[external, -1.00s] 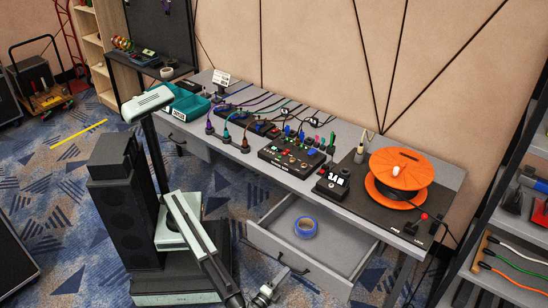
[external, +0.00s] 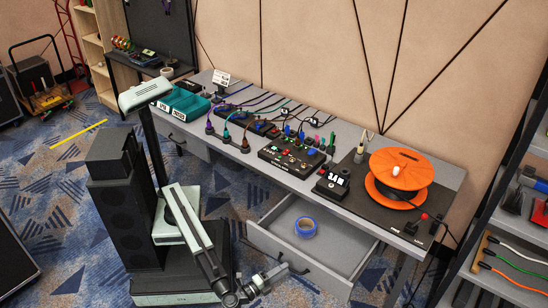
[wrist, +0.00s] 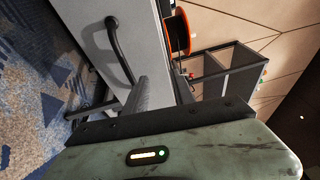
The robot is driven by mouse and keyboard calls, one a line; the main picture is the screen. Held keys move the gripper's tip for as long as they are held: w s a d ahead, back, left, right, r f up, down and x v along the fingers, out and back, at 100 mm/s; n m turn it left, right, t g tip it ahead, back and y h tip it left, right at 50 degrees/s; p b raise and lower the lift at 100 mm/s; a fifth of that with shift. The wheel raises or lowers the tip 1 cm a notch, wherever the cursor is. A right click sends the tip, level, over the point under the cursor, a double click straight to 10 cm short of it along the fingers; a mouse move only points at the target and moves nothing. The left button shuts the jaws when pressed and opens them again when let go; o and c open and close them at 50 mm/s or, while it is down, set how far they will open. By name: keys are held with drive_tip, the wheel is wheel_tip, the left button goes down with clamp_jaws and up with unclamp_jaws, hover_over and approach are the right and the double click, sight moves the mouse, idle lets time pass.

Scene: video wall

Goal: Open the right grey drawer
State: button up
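The right grey drawer (external: 340,252) stands pulled out of the desk in the external view. A roll of blue tape (external: 306,227) lies inside it. Its dark bar handle (external: 292,264) is on the front panel, and the handle (wrist: 118,50) also shows at the upper left of the wrist view. My gripper (external: 279,271) is low in front of the drawer, close to the handle's left end. In the wrist view a dark finger (wrist: 152,94) points at the grey front, right of the handle. I cannot tell whether the gripper touches the handle or how far its fingers are apart.
The grey desk (external: 345,150) carries pedals, cables, teal bins (external: 183,104) and an orange cable reel (external: 399,174). A dark shelf rack (external: 500,190) stands at the right. Patterned carpet (external: 75,215) lies open at the left.

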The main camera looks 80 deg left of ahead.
drive_tip(key=s+a+f+m+h+b, duration=0.1)
drive_tip(key=s+f+h+b, duration=0.15)
drive_tip(key=f, duration=0.25)
drive_tip(key=shift+t+y, duration=0.25)
drive_tip(key=shift+t, duration=0.25)
drive_tip(key=x, duration=0.6)
drive_tip(key=shift+w, duration=0.4)
clamp_jaws()
idle(0.4)
